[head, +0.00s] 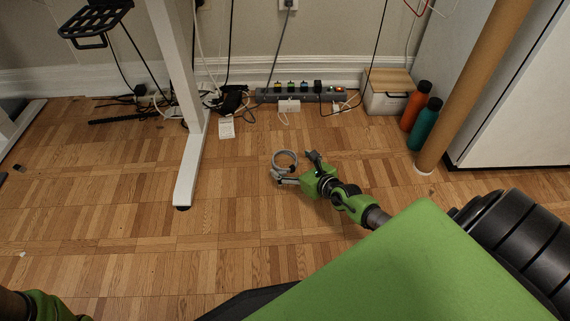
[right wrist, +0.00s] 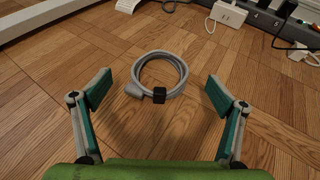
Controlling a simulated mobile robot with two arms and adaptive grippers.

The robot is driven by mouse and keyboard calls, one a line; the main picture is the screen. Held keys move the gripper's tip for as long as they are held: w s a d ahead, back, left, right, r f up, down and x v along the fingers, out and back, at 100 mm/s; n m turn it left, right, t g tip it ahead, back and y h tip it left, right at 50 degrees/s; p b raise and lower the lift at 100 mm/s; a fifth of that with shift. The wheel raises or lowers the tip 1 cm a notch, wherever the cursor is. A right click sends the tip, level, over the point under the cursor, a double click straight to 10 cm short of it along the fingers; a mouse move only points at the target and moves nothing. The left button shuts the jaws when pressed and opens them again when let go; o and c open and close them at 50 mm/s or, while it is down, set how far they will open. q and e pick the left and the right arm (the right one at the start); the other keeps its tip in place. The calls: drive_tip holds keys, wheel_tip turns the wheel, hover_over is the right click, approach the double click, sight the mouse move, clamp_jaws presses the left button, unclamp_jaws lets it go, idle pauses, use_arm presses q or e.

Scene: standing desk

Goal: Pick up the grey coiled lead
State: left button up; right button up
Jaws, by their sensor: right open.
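The grey coiled lead (head: 286,158) lies on the parquet floor, right of the white desk leg. In the right wrist view the lead (right wrist: 180,67) is a round coil with a grey plug end and a black band at its near side. My right gripper (head: 292,168) is at the coil in the head view. In the right wrist view its two fingers (right wrist: 158,92) stand wide apart, one on each side of the lead, with nothing between the pads touching it. My left arm shows only in part at the lower left corner; its gripper is out of view.
A white desk leg (head: 190,165) stands left of the lead. A power strip (head: 300,95) with plugs and cables lies along the wall. A lidded box (head: 388,98), an orange bottle (head: 414,106), a teal bottle (head: 424,130) and a cardboard tube (head: 470,95) stand at the right. The near floor is clear.

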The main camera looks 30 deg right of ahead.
sight(279, 155)
drive_tip(key=b+x, duration=0.3)
drive_tip(key=shift+w+f, duration=0.1)
drive_tip(key=shift+f, duration=0.25)
drive_tip(key=shift+w+f+b, duration=0.1)
drive_tip(key=shift+w+b, duration=0.4)
drive_tip(key=shift+w, duration=0.2)
drive_tip(key=c, duration=1.3)
